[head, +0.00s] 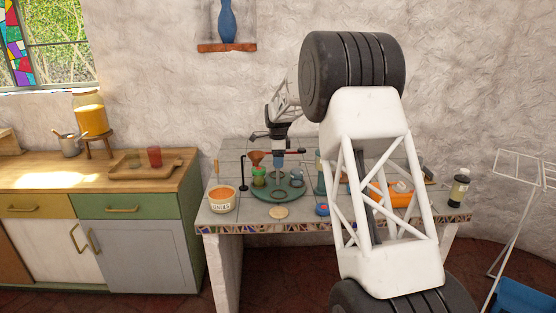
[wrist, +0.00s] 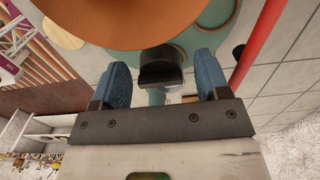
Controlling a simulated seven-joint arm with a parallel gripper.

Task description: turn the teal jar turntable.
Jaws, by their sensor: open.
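The teal turntable (head: 262,192) lies on the tiled counter, with a green jar (head: 259,178) on its left side and a brown funnel (head: 256,158) above that jar. My gripper (head: 278,165) points down over the turntable, right of the funnel. In the wrist view my gripper (wrist: 162,72) is open, with its two blue fingers apart. A dark block (wrist: 160,66) shows between the fingers, with a teal piece below it; I cannot tell whether a finger touches it. The large brown funnel hides much of the turntable (wrist: 215,14) there.
A labelled tub (head: 221,200) stands left of the turntable, and a pale disc (head: 278,212) lies in front. A blue-and-pink item (head: 322,209) is at the front edge. A dark-lidded jar (head: 459,189) stands far right. My arm hides part of the counter's right side.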

